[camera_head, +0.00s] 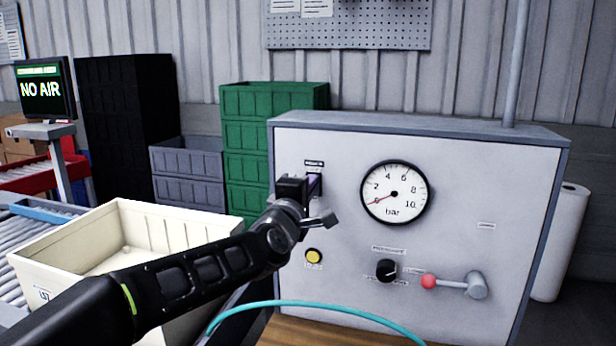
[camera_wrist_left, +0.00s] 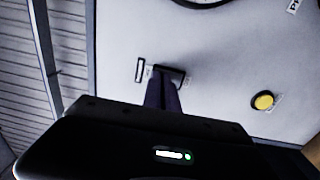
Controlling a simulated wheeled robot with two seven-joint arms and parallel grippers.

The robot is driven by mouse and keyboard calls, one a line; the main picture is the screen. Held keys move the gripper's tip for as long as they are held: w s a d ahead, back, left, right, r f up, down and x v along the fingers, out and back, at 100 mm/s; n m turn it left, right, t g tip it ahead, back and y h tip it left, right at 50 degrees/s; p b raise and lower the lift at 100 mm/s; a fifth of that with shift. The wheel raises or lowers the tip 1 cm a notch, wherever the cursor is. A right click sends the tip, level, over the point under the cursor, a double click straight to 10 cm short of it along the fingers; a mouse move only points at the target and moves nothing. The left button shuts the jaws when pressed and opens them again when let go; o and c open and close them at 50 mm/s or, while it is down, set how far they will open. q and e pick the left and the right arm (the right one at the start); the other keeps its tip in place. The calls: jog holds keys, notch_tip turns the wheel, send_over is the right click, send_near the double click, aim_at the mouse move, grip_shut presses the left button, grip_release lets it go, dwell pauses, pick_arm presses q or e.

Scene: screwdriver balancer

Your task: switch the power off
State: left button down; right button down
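The grey control panel (camera_head: 460,150) stands in front of me. A small dark switch (camera_wrist_left: 172,72) sits on it beside a label; in the head view the label (camera_head: 314,163) shows but my gripper largely hides the switch. My left gripper (camera_head: 316,186) reaches the panel's upper left. In the left wrist view its two dark fingers (camera_wrist_left: 163,90) are close together, with their tips at the switch. I cannot tell whether they touch it, nor the switch's position. My right gripper is not in view.
The panel carries a pressure gauge (camera_head: 394,193) reading near the low end, a yellow button (camera_head: 314,256), a black knob (camera_head: 386,270) and a red-tipped lever (camera_head: 452,283). A teal hose (camera_head: 320,306) runs below. A cream crate (camera_head: 60,242) is at left. A screen (camera_head: 42,90) reads "NO AIR".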

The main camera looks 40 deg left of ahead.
pick_arm(q)
jog(key=shift+a+r, duration=0.1)
jog(key=shift+r, duration=0.15)
jog(key=shift+f, duration=0.1)
jog(key=v, duration=0.7)
jog(key=shift+s+d, duration=0.2)
jog(key=shift+s, duration=0.15)
